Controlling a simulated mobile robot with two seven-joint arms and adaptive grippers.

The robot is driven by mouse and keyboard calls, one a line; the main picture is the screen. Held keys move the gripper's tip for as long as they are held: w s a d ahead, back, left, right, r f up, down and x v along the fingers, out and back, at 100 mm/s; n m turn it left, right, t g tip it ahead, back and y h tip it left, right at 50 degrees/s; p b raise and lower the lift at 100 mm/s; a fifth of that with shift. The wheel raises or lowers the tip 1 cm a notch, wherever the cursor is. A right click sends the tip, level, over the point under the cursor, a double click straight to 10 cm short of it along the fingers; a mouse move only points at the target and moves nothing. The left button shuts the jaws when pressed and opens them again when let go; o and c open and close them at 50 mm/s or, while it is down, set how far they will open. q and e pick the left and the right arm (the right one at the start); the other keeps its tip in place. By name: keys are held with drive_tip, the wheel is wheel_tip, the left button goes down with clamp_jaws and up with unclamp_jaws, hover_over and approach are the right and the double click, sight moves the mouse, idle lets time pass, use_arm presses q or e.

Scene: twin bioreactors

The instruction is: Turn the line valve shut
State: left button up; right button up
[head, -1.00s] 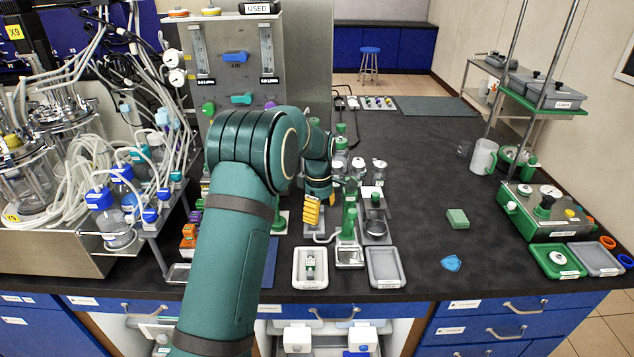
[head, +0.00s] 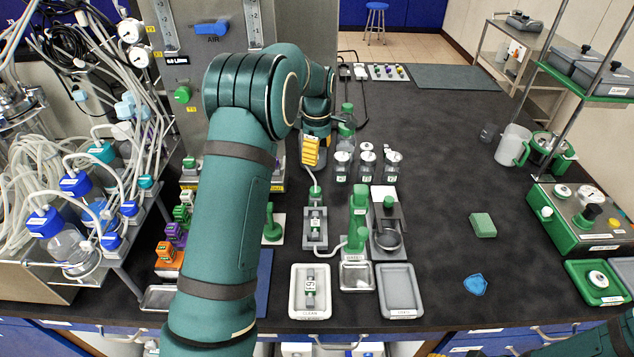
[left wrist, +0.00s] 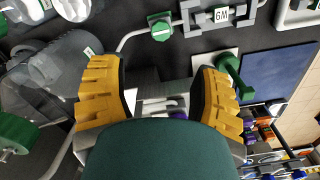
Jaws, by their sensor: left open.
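A small green valve knob (head: 315,192) sits on a pale tube that leads to a grey frame holding a block labelled 6M (head: 315,226). In the left wrist view the green knob (left wrist: 160,26) shows at top centre, beside the 6M block (left wrist: 221,14). My left gripper (head: 311,152) has yellow fingers and is beyond the knob in the head view, apart from it. In the left wrist view the left gripper (left wrist: 158,80) is open with nothing between its fingers. The knob lies past the fingertips. My right gripper is not in view.
Several white-lidded jars (head: 367,165) stand right of the left gripper. A green handle on a white base (head: 272,230) is to the left. A green-topped stand (head: 357,220) and grey trays (head: 400,290) are nearer.

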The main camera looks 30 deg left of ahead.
sight(317, 189)
use_arm(q)
wheel_tip(317, 189, down, 14)
drive_tip(key=shift+s+r+b, duration=0.1)
drive_tip(key=shift+r+b, duration=0.15)
drive_tip(key=shift+b, duration=0.6)
drive_tip(key=shift+d, duration=0.1)
clamp_jaws()
